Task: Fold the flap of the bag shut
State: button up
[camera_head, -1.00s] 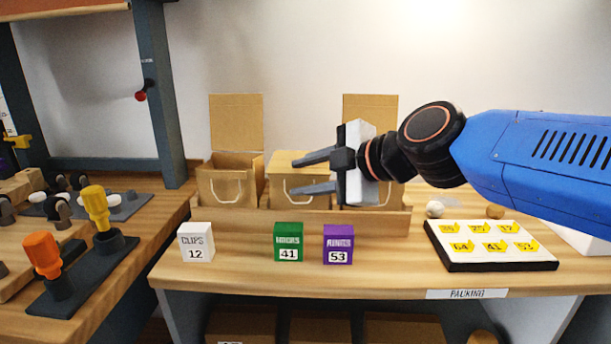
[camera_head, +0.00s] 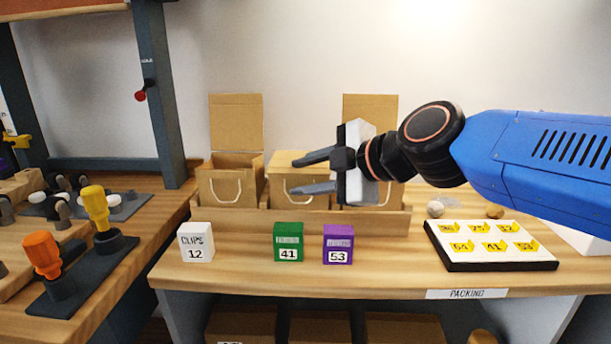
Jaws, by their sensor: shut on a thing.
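Three brown paper bags with white handles stand in a row in a wooden holder. The middle bag (camera_head: 283,187) has its flap (camera_head: 287,158) folded down over its top. The left bag (camera_head: 231,183) stands open with its flap (camera_head: 236,122) upright. The right bag (camera_head: 383,196) also has its flap (camera_head: 370,108) upright, and my gripper hides much of its body. My gripper (camera_head: 306,173) reaches in from the right, one finger at the middle bag's top and one lower at its front. It is shut on the middle bag; the exact contact is hard to see.
A white clips box (camera_head: 195,243), a green box (camera_head: 288,243) and a purple box (camera_head: 338,244) stand before the wooden holder (camera_head: 250,220). A numbered tray (camera_head: 489,262) lies at the right. Orange (camera_head: 42,256) and yellow (camera_head: 96,208) tools stand at the left.

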jog(key=shift+f, duration=0.45)
jog(key=r+v, duration=0.1)
jog(key=v, duration=1.6)
jog(key=shift+s+d+r, duration=0.1)
jog(key=shift+s+r, duration=0.05)
